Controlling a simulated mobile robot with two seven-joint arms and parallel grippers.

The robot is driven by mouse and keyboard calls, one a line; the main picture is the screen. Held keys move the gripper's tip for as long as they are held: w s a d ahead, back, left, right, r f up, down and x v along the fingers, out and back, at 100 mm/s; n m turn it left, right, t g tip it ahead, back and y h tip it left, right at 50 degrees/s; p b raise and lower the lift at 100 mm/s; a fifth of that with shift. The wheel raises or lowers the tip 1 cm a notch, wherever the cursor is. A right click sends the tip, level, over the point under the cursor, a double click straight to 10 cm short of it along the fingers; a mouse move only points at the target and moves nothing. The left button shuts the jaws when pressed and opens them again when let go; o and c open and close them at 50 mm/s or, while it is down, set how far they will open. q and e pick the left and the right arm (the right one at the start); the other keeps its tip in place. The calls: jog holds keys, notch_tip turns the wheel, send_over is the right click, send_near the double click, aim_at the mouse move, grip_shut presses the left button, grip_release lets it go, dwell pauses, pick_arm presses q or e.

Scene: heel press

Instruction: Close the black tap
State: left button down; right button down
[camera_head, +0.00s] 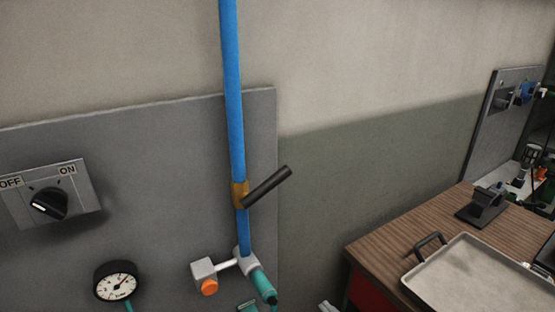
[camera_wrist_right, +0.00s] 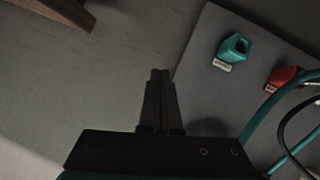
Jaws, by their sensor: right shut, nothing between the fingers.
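The black tap is a black lever (camera_head: 268,186) on a brass valve body (camera_head: 240,194) set in a vertical blue pipe (camera_head: 232,90). The lever slants up and to the right from the valve, neither along the pipe nor square across it. My right gripper (camera_head: 328,306) barely shows at the bottom edge of the head view, below and to the right of the lever and apart from it. In the right wrist view my right gripper (camera_wrist_right: 160,75) is shut with nothing between its fingers. My left gripper is not in view.
A grey panel (camera_head: 130,150) carries an OFF/ON switch (camera_head: 48,203), a gauge (camera_head: 116,282) and a small orange-knobbed fitting (camera_head: 209,287). A wooden bench (camera_head: 375,244) with a metal tray (camera_head: 470,275) stands at right. The wall right of the lever is clear.

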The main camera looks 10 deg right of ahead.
jog(key=w+a+r+n+t+y+p, duration=0.1)
jog(key=a+r+t, duration=0.1)
jog(key=r, duration=0.8)
jog(key=w+a+r+n+t+y+p, duration=0.1)
jog(key=a+r+p, duration=0.1)
jog(key=r, duration=0.8)
jog(key=n+t+y+p, duration=0.2)
jog(key=y, duration=0.1)
send_near(278, 177)
notch_tip(278, 177, up, 5)
jog(key=a, duration=0.3)
jog(key=p+x, duration=0.2)
jog(key=x, duration=0.7)
jog(key=shift+d, duration=0.1)
jog(key=f, duration=0.1)
jog(key=d+f, duration=0.2)
jog(key=f, duration=0.1)
jog(key=shift+s, duration=0.35)
